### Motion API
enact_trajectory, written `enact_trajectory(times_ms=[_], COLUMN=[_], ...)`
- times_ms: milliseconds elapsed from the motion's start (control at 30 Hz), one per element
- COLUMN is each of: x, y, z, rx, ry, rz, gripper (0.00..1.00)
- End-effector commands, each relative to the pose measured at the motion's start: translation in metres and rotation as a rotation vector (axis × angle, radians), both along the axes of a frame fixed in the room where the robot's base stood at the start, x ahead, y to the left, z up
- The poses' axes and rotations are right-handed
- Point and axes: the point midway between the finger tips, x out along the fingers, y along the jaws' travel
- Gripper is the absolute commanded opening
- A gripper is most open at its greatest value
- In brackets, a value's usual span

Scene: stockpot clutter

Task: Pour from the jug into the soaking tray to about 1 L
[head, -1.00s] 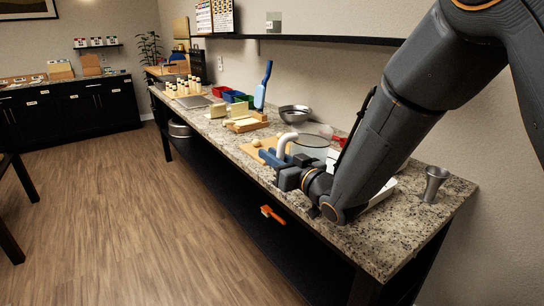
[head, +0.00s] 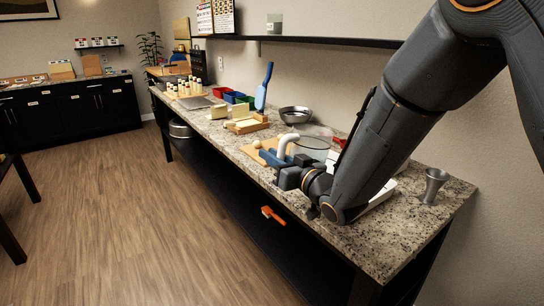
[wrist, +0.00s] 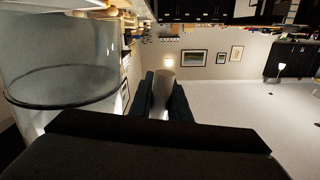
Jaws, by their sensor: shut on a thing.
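The jug (head: 313,148) is a clear, wide vessel with a thick white curved handle (head: 282,147). In the head view it is at the counter's front part, partly hidden by my arm. In the wrist view its clear wall (wrist: 60,55) fills the left side, with a dark oval line around it. My gripper (head: 280,167) is shut on the handle, which shows pale between the dark fingers in the wrist view (wrist: 163,95). A white flat-edged thing (head: 381,194) shows beside my arm; I cannot tell if it is the soaking tray. No stream of liquid is visible.
A wooden board (head: 252,153) lies left of the jug. A metal bowl (head: 295,114) and a blue upright utensil (head: 263,88) stand behind. A grey metal cup (head: 434,186) stands at the right end. An orange-handled thing (head: 272,214) is below the counter's front edge.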

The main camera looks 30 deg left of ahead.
Motion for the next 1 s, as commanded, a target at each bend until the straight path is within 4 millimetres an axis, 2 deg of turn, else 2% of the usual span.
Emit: enact_trajectory(times_ms=[1000], x=[-0.0025], y=[0.0017], z=[0.0107], rx=[0.024], ry=[0.048], rz=[0.0], gripper=[0.0])
